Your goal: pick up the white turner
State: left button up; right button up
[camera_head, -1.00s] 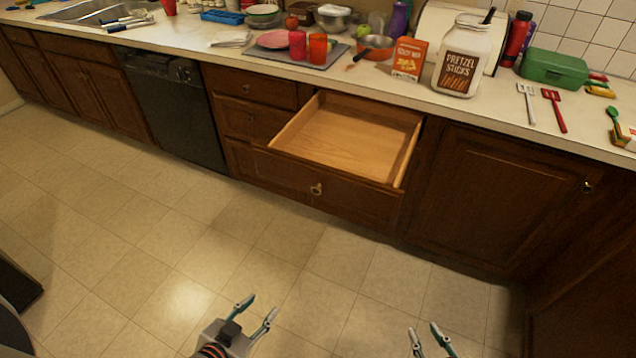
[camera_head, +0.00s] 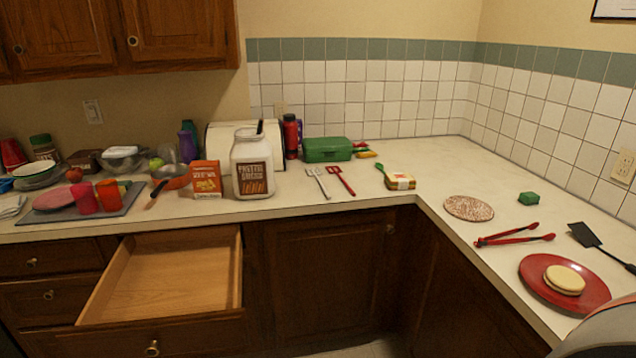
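The white turner (camera_head: 318,183) lies flat on the counter in the head view. It is between the pretzel jar (camera_head: 253,165) on its left and a red turner (camera_head: 342,181) close on its right. Neither of my grippers is in view now.
An open, empty drawer (camera_head: 170,272) juts out below the counter at left. A green box (camera_head: 327,149) stands behind the turners. A sponge-like block (camera_head: 399,181), red tongs (camera_head: 515,236) and a red plate (camera_head: 536,270) lie to the right. Bare counter surrounds the turners' front ends.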

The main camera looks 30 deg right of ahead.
aim_at(329, 197)
jog(key=i+j, duration=0.4)
jog(key=i+z, duration=0.1)
jog(key=z, duration=1.35)
